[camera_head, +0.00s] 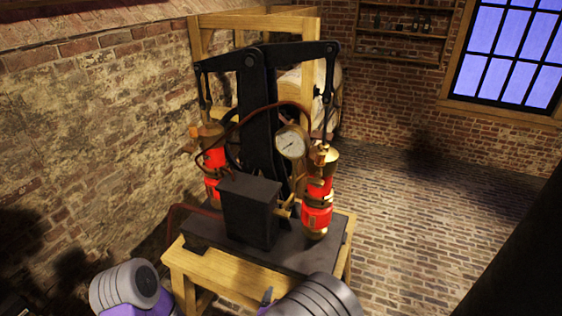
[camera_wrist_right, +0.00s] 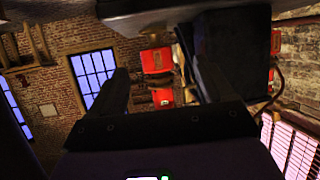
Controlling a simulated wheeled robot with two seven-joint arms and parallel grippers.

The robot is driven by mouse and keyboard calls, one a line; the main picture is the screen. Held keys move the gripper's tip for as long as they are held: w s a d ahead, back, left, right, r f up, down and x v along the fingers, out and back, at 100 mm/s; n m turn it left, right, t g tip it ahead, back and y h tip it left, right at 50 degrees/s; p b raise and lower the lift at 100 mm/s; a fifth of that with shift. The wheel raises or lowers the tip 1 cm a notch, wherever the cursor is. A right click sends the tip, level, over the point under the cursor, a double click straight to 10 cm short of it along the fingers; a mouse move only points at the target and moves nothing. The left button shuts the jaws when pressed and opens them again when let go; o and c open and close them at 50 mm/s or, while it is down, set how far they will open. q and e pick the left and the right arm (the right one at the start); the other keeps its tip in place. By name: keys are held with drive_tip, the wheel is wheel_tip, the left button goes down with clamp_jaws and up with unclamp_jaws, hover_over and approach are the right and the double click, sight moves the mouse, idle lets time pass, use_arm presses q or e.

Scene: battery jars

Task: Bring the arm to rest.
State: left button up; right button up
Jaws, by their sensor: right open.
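My right arm shows at the bottom of the head view as a grey ribbed link. A small dark tip of my right gripper (camera_head: 267,296) shows beside it, at the front edge of the wooden table. In the right wrist view my right gripper (camera_wrist_right: 162,88) has two dark fingers wide apart, with nothing held between them. A red cylinder (camera_wrist_right: 157,60) shows beyond the gap, apart from the fingers. My left arm shows as a grey and purple link at the lower left of the head view; its gripper is out of view.
A black pump machine (camera_head: 262,110) stands on a wooden table (camera_head: 215,276). It has a left red cylinder (camera_head: 213,158), a right red cylinder (camera_head: 317,207), a dark box (camera_head: 249,211) and a gauge (camera_head: 290,142). Clear brick floor (camera_head: 420,230) lies to the right.

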drive_tip(key=s+d+f+g+y+b, duration=0.2)
drive_tip(key=d+f+g, duration=0.1)
drive_tip(key=f, duration=0.6)
drive_tip(key=s+d+f+g+y+b, duration=0.1)
drive_tip(key=s+d+f+g, duration=0.15)
drive_tip(key=f, duration=0.65)
drive_tip(key=s+d+f+g+y+b, duration=0.3)
drive_tip(key=s+f+g, duration=0.4)
drive_tip(key=s+f, duration=0.3)
drive_tip(key=s+y, duration=0.1)
drive_tip(key=s, duration=0.1)
drive_tip(key=shift+s, duration=0.35)
